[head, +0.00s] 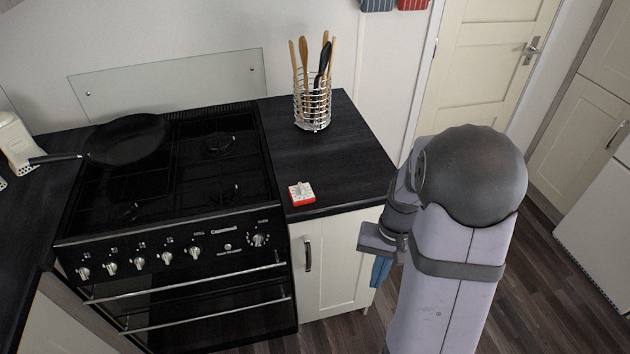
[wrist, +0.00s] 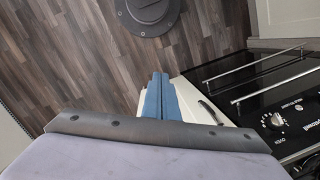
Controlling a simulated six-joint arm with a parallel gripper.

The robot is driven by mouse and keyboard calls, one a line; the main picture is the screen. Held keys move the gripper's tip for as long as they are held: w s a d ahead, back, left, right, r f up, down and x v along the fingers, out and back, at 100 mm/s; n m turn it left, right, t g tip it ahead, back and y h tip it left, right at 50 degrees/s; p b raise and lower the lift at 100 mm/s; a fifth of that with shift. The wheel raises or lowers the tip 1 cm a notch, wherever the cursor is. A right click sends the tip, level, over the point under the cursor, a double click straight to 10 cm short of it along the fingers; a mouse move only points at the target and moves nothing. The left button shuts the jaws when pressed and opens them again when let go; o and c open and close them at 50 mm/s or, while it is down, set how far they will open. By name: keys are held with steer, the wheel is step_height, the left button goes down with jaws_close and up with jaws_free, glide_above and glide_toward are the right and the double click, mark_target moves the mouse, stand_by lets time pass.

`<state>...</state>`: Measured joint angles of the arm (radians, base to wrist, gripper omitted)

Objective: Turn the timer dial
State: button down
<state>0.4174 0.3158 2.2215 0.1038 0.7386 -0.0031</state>
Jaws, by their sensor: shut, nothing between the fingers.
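The timer (head: 301,194) is a small red box with a white top. It sits on the black countertop to the right of the stove, near the front edge. Its white dial is too small to tell how it is turned. My gripper (head: 381,271) has blue fingers and hangs low in front of the white cabinet, right of and below the timer, well apart from it. In the wrist view my gripper (wrist: 160,98) shows its fingers together and empty. The timer is not in the wrist view.
A wire utensil holder (head: 312,104) stands behind the timer. The black stove (head: 172,200) with knobs and rails is at left, with a frying pan (head: 128,139) on it. A cabinet handle (head: 308,255) sticks out below the counter. The countertop around the timer is clear.

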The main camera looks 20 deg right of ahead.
steer(key=w+d+r+t+y, duration=0.1)
steer(key=w+d+r+t, duration=0.15)
steer(key=w, duration=0.55)
steer(key=w+d+r+t+y, duration=0.1)
steer(key=w+d+r, duration=0.15)
steer(key=w, duration=0.55)
steer(key=w+a+r+n+t+y, duration=0.2)
steer(key=w+a+r+n, duration=0.2)
steer(key=r, duration=0.6)
steer(key=shift+w+n+y, duration=0.3)
steer(key=shift+w+n, duration=1.05)
steer(key=shift+n, duration=0.45)
